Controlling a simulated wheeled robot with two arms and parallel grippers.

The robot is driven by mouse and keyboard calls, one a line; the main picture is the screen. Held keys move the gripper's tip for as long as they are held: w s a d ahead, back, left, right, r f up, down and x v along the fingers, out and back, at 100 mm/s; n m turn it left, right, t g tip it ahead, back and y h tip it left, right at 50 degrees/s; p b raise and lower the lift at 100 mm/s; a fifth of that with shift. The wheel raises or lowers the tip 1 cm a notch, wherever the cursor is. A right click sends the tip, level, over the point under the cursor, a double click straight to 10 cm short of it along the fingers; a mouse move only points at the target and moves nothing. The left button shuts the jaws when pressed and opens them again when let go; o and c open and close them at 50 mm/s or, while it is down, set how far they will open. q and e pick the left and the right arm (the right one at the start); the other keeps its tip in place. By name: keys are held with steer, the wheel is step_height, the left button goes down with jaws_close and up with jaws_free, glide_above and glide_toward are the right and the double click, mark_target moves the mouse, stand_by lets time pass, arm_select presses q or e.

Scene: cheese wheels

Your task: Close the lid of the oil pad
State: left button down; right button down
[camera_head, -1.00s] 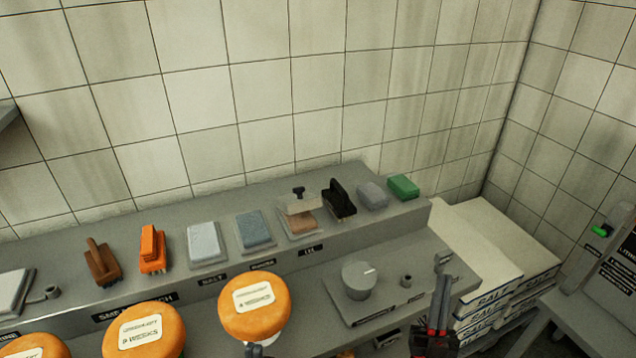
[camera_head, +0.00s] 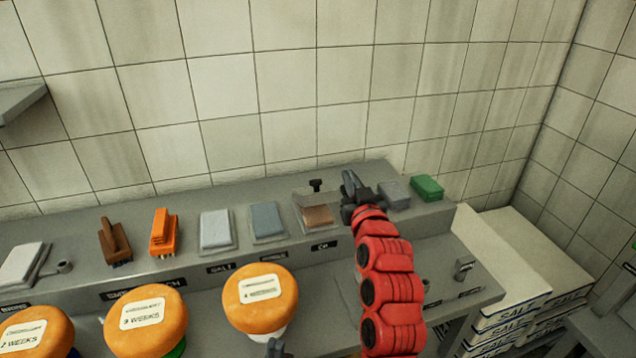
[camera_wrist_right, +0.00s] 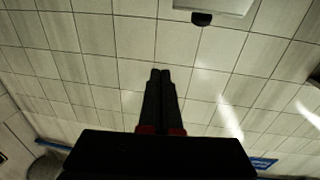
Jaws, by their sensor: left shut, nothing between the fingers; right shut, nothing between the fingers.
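The oil pad (camera_head: 318,215) is a tan-brown pad in a shallow tray on the raised back shelf, above a small dark label. Its pale lid (camera_head: 309,198) with a black knob (camera_head: 316,186) stands raised at the tray's back. My right gripper (camera_head: 350,180) is shut and empty, just right of the lid, with its red arm below. In the right wrist view, its dark fingers (camera_wrist_right: 160,75) are together, and a pale panel with a dark knob (camera_wrist_right: 201,18), apparently the lid, shows at the top. My left gripper (camera_head: 275,345) shows only partly at the bottom edge.
A grey pad (camera_head: 395,194) and a green block (camera_head: 428,188) lie right of my right gripper. Blue (camera_head: 266,219) and pale (camera_head: 215,229) pads and two brushes lie left. Orange cheese wheels (camera_head: 260,297) stand in front; salt sacks (camera_head: 500,250) are stacked right.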

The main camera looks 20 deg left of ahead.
steer(key=s+a+n+g+y, duration=0.1)
steer(key=s+a+g, duration=0.1)
steer(key=a, duration=0.1)
steer(key=p, duration=0.3)
glide_above(317, 183)
steer(key=w, duration=0.1)
steer(key=shift+a+f+n, duration=0.2)
steer(key=shift+a+n, duration=0.1)
steer(key=shift+a, duration=0.05)
steer(key=f, duration=0.1)
steer(key=f+p, duration=0.1)
steer(key=s+f, duration=0.1)
steer(key=shift+d+p, duration=0.35)
steer(key=shift+p, duration=0.05)
steer(key=shift+s+d+f, duration=0.15)
steer(key=shift+s+f, duration=0.05)
steer(key=shift+f, duration=0.25)
